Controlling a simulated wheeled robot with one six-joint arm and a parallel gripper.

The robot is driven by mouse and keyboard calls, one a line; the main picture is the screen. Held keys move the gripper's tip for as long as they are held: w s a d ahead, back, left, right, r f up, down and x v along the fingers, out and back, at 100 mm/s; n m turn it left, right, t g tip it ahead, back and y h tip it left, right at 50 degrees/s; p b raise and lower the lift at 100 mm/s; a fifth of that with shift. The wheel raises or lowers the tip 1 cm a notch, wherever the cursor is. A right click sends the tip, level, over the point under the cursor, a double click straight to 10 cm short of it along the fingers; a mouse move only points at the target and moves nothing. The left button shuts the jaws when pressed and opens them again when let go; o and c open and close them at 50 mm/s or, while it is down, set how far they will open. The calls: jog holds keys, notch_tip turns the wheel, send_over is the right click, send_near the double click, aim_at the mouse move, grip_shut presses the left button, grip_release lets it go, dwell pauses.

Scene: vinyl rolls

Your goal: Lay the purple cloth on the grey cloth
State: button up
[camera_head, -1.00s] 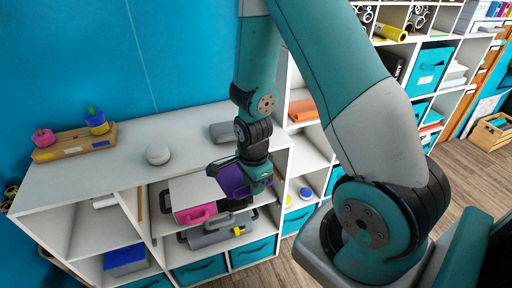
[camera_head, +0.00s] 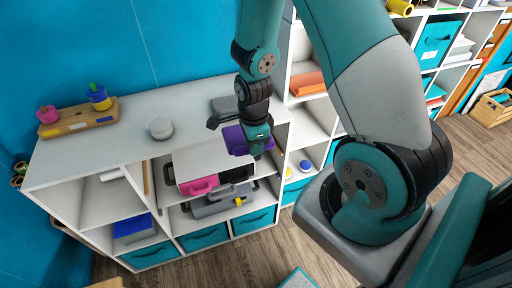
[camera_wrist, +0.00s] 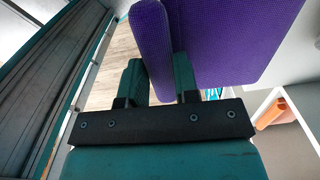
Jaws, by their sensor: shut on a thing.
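The purple cloth (camera_head: 235,140) is held in my gripper (camera_head: 256,148) in front of the shelf unit's top edge. In the wrist view the purple cloth (camera_wrist: 235,40) is large, flat-faced and folded, with a narrower part (camera_wrist: 150,45) at left. The gripper's two fingers (camera_wrist: 160,78) are shut on it. The grey cloth (camera_head: 222,105) appears to be the dark grey flat piece on the white top, just behind and left of my wrist. My wrist partly covers it in the head view. It is not visible in the wrist view.
The white top (camera_head: 100,150) also carries a round pale object (camera_head: 161,128) and a wooden tray (camera_head: 78,118) with coloured toys. An orange item (camera_head: 307,84) lies in a right-hand compartment.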

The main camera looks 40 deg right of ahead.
jog(key=b, duration=0.1)
send_over(234, 109)
jog(key=shift+s+a+f, duration=0.1)
jog(key=shift+s, duration=0.05)
jog(key=shift+w+f+b, duration=0.2)
jog(key=shift+f+b, duration=0.05)
jog(key=shift+b, duration=0.15)
jog(key=shift+f+b, duration=0.65)
jog(key=shift+f, duration=0.35)
jog(key=shift+f+b, duration=0.35)
jog(key=shift+f, duration=0.15)
dwell(0.5)
jog(key=o, duration=1)
